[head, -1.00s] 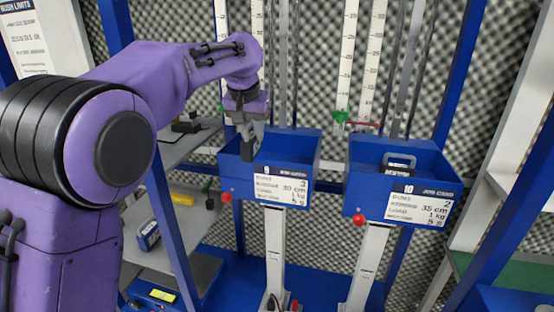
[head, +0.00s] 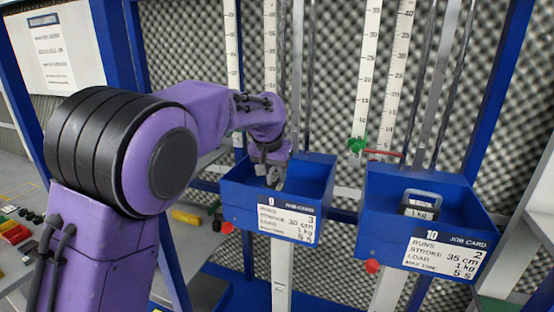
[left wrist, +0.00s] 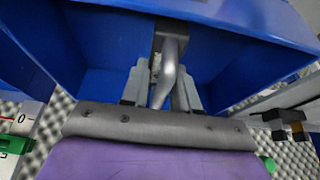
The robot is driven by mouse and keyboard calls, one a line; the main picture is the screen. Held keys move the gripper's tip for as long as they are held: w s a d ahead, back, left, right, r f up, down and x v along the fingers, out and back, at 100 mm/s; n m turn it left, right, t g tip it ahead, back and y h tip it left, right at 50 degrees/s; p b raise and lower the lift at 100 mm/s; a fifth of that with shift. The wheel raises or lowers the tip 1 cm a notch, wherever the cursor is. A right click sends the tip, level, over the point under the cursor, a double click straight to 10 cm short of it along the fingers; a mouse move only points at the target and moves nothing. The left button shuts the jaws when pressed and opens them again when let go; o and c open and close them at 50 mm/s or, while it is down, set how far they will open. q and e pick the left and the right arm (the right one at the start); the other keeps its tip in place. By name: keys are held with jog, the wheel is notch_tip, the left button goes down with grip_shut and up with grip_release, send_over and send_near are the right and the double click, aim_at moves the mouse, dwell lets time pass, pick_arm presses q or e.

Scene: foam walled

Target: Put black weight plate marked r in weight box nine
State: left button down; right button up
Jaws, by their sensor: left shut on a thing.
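Weight box nine (head: 240,204) is a blue open-topped box with a job card marked 9 on its front. My left gripper (head: 273,178) reaches down into it. In the left wrist view the gripper (left wrist: 163,82) is shut on a grey handle, with a dark piece at its far end. I take this to be the black weight plate (left wrist: 169,36). The box's blue walls (left wrist: 235,62) surround it. Its marking cannot be read, and whether it touches the box floor cannot be told. My right gripper is not in view.
Weight box ten (head: 376,225) stands to the right and holds a 1 kg weight (head: 421,207) with a handle. Metal rods and white rulers (head: 367,60) rise behind the boxes. A blue post (head: 175,265) stands left of box nine.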

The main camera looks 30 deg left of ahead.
pick_arm(q)
jog(key=shift+d+x, duration=0.2)
jog(key=shift+x, duration=0.85)
jog(key=shift+s, duration=0.25)
jog(key=c, duration=0.8)
grip_release()
jog(key=shift+f, duration=0.1)
jog(key=shift+c, duration=0.2)
jog(key=shift+w, duration=0.1)
jog(key=b+v, duration=0.1)
jog(key=v, duration=1.1)
